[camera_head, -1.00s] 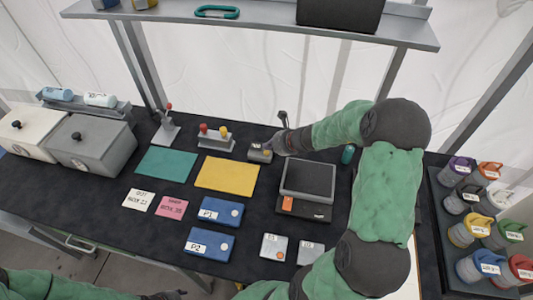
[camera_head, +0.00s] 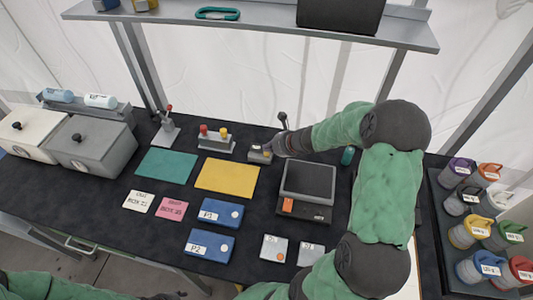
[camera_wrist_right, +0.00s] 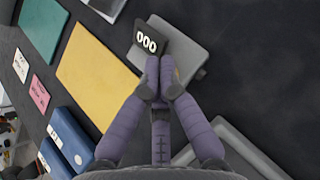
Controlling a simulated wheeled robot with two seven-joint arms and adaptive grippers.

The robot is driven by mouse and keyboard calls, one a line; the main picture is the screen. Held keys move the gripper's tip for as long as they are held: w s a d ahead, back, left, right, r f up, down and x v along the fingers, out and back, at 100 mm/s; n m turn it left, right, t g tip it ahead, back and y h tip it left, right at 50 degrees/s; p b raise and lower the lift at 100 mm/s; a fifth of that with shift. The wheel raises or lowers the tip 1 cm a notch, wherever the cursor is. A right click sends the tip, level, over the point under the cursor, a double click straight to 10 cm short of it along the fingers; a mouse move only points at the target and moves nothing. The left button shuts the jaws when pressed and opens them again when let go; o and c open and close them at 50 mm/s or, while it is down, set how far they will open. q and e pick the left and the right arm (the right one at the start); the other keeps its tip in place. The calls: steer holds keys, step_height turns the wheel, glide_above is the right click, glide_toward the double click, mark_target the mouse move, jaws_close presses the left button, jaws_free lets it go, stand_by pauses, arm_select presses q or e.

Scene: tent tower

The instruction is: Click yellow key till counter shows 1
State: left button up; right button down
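A small grey counter device (camera_head: 256,154) stands on the dark table behind the yellow mat. In the right wrist view its grey body (camera_wrist_right: 190,52) carries a black display (camera_wrist_right: 148,42) that reads 000. My right gripper (camera_head: 268,151) is at the device, and in the right wrist view its fingertips (camera_wrist_right: 157,85) are together over its near edge. My left gripper (camera_head: 165,296) only just shows at the bottom edge.
A stand with red and yellow knobs (camera_head: 216,142) is left of the counter, with a lever stand (camera_head: 166,130) beyond it. A scale (camera_head: 308,182) is in front to the right. A yellow mat (camera_head: 227,178) and blue boxes (camera_head: 209,244) lie nearer.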

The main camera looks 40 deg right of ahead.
mark_target(269, 154)
steer(key=shift+f+b, duration=0.4)
steer(key=shift+f, duration=0.05)
steer(key=shift+f+b, duration=0.45)
stand_by(0.8)
stand_by(0.4)
steer(key=shift+r+p, duration=0.85)
steer(key=shift+r, duration=0.1)
steer(key=shift+r+p, duration=2.25)
steer(key=shift+r, duration=0.2)
steer(key=shift+r, duration=0.1)
